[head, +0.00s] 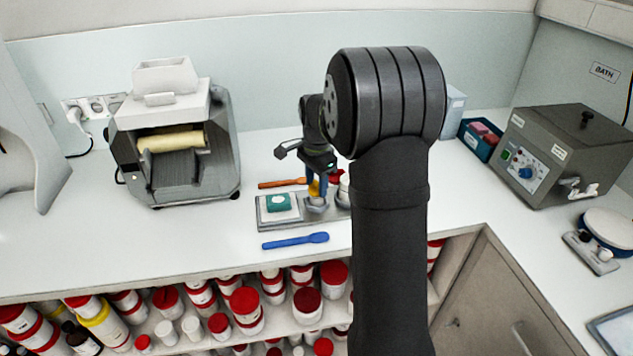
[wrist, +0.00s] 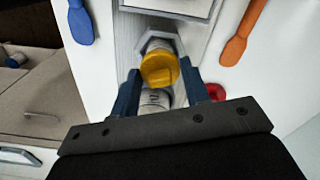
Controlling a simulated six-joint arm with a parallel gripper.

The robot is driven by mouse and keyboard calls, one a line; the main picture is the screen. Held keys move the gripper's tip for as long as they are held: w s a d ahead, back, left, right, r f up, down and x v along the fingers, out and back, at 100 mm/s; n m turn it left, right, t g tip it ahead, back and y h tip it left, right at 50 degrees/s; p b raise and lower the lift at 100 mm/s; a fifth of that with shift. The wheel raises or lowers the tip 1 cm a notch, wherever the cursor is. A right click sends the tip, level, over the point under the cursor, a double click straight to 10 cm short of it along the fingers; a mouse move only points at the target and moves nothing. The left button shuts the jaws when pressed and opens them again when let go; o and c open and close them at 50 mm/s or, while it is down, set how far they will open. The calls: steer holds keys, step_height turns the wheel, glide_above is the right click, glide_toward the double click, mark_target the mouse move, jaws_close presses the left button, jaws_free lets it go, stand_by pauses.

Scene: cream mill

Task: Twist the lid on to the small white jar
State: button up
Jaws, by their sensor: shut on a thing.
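My gripper (head: 316,187) is low over the grey tray on the counter. In the wrist view its blue fingers (wrist: 157,78) are on either side of a yellow lid (wrist: 158,69), shut on it. The lid also shows in the head view (head: 314,189), just above a pale grey round holder (head: 317,204). A pale cylindrical thing with dark marks (wrist: 155,97), perhaps the small white jar, shows between the fingers, partly hidden by the lid and gripper. I cannot tell whether the lid touches a jar.
A blue spatula (head: 295,241) lies in front of the tray (head: 265,222), and an orange one (head: 282,183) behind it. A teal-and-white block (head: 279,203) is on the tray's left. A roller mill (head: 175,140) stands left, a bath (head: 565,150) right. Red-lidded jars fill the shelf below.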

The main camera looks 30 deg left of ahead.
steer(key=shift+m, duration=0.9)
steer(key=shift+m, duration=2.6)
steer(key=shift+m, duration=0.6)
steer(key=m, duration=0.3)
steer(key=shift+f+m, duration=0.1)
steer(key=shift+m, duration=0.2)
steer(key=shift+m, duration=0.3)
